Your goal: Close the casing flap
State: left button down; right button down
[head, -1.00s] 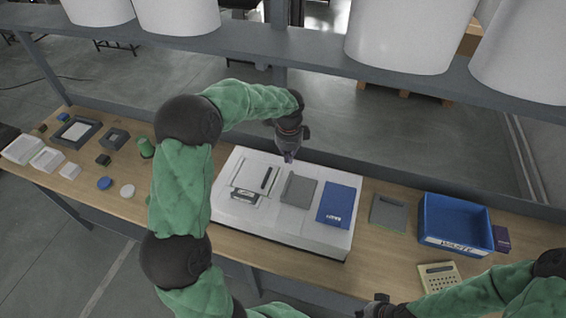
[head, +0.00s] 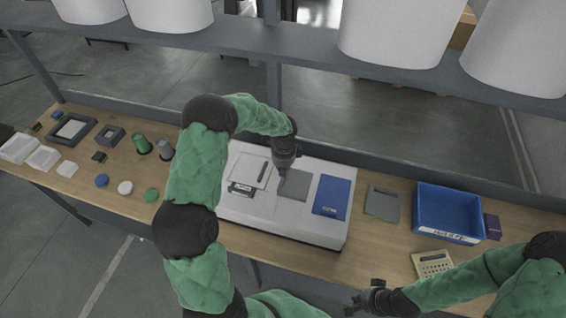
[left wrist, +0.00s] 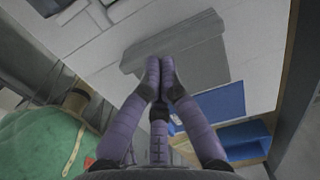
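The white casing (head: 240,207) lies on the workbench, with a pale framed recess, a grey flat panel and a blue panel on top. The grey panel (head: 295,186), which looks like a flap, also shows in the left wrist view (left wrist: 205,62) with a thicker far edge. I cannot tell whether it is fully down. My left gripper (head: 282,176) is at the panel's left side; in the left wrist view its fingertips (left wrist: 161,66) are together with nothing visible between them, over or touching the panel. My right gripper (head: 350,303) is in front of the bench, apart from everything; its fingers are too small to judge.
The blue panel (head: 331,196) is right of the grey one. A grey plate (head: 383,204), a blue waste bin (head: 446,233) and a calculator-like item (head: 432,265) stand further right. Small parts and trays (head: 72,130) cover the left end. A shelf beam (head: 300,52) crosses behind.

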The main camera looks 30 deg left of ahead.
pick_arm(q)
jog(key=shift+f, duration=0.85)
